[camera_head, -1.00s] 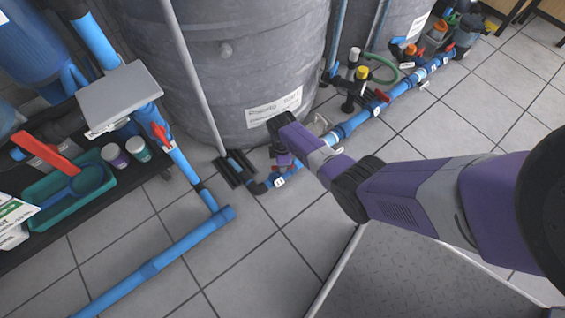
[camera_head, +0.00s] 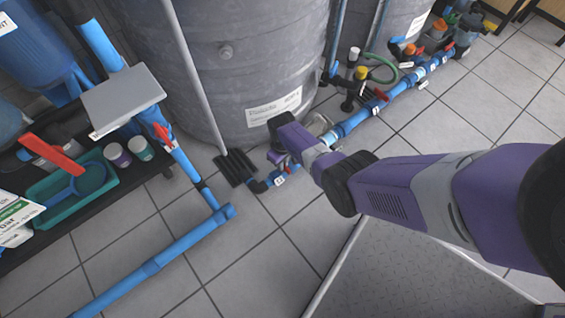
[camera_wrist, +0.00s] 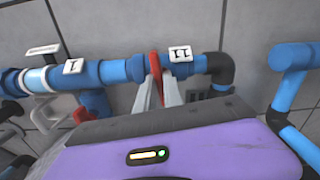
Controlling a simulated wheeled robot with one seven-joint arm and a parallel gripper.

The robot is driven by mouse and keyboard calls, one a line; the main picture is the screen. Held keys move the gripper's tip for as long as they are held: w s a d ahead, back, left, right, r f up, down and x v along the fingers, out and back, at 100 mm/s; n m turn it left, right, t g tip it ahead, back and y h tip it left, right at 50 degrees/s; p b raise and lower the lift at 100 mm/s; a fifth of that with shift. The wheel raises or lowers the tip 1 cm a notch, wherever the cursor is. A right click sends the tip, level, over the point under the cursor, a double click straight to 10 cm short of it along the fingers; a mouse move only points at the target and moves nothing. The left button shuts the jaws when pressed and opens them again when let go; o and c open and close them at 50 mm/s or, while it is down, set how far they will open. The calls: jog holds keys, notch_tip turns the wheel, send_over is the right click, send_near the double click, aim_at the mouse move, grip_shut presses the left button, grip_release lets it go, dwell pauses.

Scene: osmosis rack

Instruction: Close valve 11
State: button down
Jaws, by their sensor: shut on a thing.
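Valve 11 sits on a blue pipe near the floor, marked by a white tag "11" (camera_wrist: 180,54) in the wrist view. Its red handle (camera_wrist: 155,64) stands across the pipe just left of the tag. My gripper (camera_wrist: 157,84) has its two pale fingers on either side of the handle and is shut on it. In the head view the tag (camera_head: 279,181) shows in front of the grey tank's base, and my wrist (camera_head: 305,145) hides most of the valve and the fingers.
A large grey tank (camera_head: 225,80) stands behind the pipe. Left of the valve in the wrist view are a tag "1" (camera_wrist: 74,67) and more fittings. A black elbow (camera_wrist: 219,68) lies to the right.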

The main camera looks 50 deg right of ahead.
jog(key=shift+m, duration=0.7)
jog(key=c, duration=1.5)
grip_release()
jog(key=shift+o, duration=0.2)
notch_tip(320, 180, up, 8)
jog(key=p, duration=0.5)
jog(key=shift+f, duration=0.1)
